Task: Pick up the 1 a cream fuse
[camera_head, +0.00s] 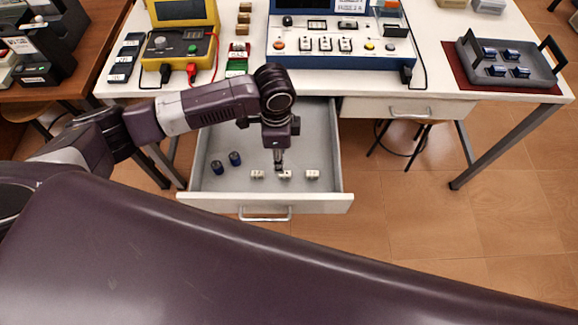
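Three small cream fuses lie in a row near the front of the open grey drawer: a left one (257,174), a middle one (286,175) and a right one (312,174). My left gripper (279,167) points down into the drawer, with its tips at or just above the middle fuse. The fingers look narrow and close together, but at this size I cannot tell whether they hold the fuse or touch it. Part of the middle fuse is hidden behind the fingertips. My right gripper is not in view.
The drawer (330,188) hangs open under the white table. Two dark blue cylinders (235,158) stand at its left. A yellow meter (180,45) and a blue control panel (340,45) stand on the table. A grey tray (540,78) with blue parts is at the right.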

